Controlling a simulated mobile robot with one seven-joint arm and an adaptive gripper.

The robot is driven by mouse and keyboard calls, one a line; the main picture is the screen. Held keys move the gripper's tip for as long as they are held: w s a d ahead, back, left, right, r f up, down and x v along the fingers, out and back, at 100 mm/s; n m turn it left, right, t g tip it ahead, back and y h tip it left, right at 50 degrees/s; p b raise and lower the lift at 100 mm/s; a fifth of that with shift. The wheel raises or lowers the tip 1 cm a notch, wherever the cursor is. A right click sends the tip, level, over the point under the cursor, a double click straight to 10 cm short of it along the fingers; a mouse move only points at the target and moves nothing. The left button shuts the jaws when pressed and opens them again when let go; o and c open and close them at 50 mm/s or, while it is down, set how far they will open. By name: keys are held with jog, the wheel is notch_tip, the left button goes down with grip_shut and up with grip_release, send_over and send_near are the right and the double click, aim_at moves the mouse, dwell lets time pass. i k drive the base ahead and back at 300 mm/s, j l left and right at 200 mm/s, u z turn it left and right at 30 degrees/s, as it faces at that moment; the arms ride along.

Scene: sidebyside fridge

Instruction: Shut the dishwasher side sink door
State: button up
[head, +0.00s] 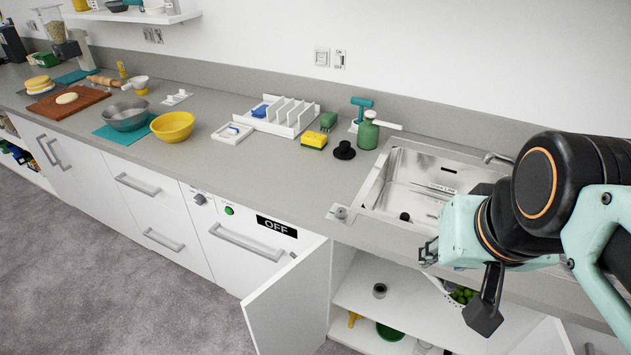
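The sink cabinet door on the dishwasher side (290,302) is white and stands open, swung out into the room from its hinge side beside the dishwasher. The dishwasher (238,250) is shut, with a long handle and a black OFF label. My gripper (456,282) is at the right, in front of the sink cabinet opening and to the right of this door, apart from it. Its fingers are spread and nothing shows between them. My arm hides part of the sink and cabinet.
Another white door panel (545,338) stands out at the lower right. A steel sink (412,180) is above. The grey floor (110,290) at left is clear.

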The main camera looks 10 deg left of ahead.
aim_at(286, 314)
jog(key=k+z, duration=0.1)
jog(key=k, duration=0.65)
jog(key=k+z, duration=0.1)
jog(key=z, duration=1)
jog(key=j+z, duration=0.4)
jog(key=j, duration=0.15)
jog(key=k+j, duration=0.1)
jog(key=j, duration=0.35)
jog(key=k+j, duration=0.1)
jog(key=j, duration=0.3)
jog(key=k+j, duration=0.1)
jog(key=j, duration=0.35)
jog(key=k+j, duration=0.1)
jog(key=j, duration=0.35)
jog(key=k+j, duration=0.1)
jog(key=j, duration=0.3)
jog(key=k+j, duration=0.1)
jog(key=j, duration=0.35)
jog(key=k+j, duration=0.1)
jog(key=j, duration=0.3)
jog(key=k+j+z, duration=0.2)
jog(key=j, duration=0.15)
jog(key=i, duration=0.05)
